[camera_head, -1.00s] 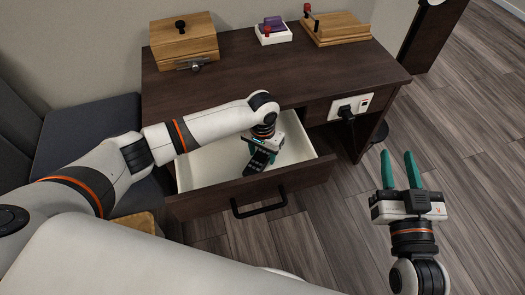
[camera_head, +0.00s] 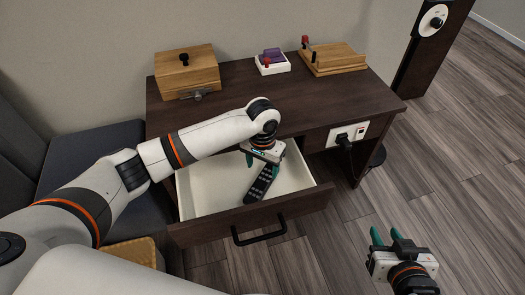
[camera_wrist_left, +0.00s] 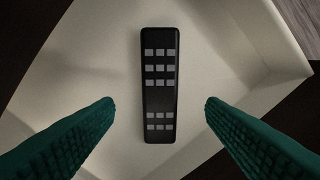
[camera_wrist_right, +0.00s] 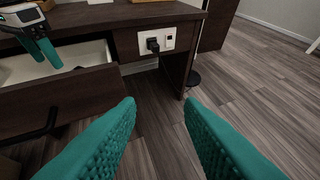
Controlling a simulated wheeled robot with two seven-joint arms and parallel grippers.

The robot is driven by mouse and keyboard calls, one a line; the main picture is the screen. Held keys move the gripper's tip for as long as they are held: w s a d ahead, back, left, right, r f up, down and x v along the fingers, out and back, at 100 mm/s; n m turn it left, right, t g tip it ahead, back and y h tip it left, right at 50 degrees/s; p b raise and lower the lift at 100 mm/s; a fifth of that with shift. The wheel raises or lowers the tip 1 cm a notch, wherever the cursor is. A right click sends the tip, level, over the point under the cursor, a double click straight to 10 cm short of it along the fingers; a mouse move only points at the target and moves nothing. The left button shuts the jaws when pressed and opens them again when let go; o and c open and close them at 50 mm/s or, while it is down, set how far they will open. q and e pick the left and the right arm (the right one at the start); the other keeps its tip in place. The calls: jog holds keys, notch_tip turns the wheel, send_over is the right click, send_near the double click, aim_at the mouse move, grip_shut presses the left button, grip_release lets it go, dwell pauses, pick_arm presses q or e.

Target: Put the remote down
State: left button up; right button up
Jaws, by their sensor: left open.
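The black remote (camera_head: 261,184) with grey buttons lies in the open drawer (camera_head: 205,190), which has a pale inside and a dark front. In the left wrist view the remote (camera_wrist_left: 160,85) lies on the pale drawer floor, between and beyond the two green fingers, touching neither. My left gripper (camera_head: 262,161) is open and empty above the remote, inside the drawer opening. My right gripper (camera_head: 383,236) is open and empty over the floor at the right; its spread fingers also show in the right wrist view (camera_wrist_right: 160,110).
A socket with a black plug (camera_head: 346,135) is right of the drawer. The floor at right is clear.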

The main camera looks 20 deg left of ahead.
pick_arm(q)
notch_tip(320, 180, up, 5)
jog(key=shift+f+p, duration=0.2)
jog(key=shift+p, duration=0.35)
pick_arm(e)
jog(key=s+d+f+g+h, duration=0.1)
jog(key=s+d+f+g, duration=0.1)
jog(key=s+f+g, duration=0.1)
jog(key=s+g, duration=0.1)
jog(key=s, duration=0.1)
jog(key=shift+s+f, duration=0.3)
jog(key=shift+f, duration=0.05)
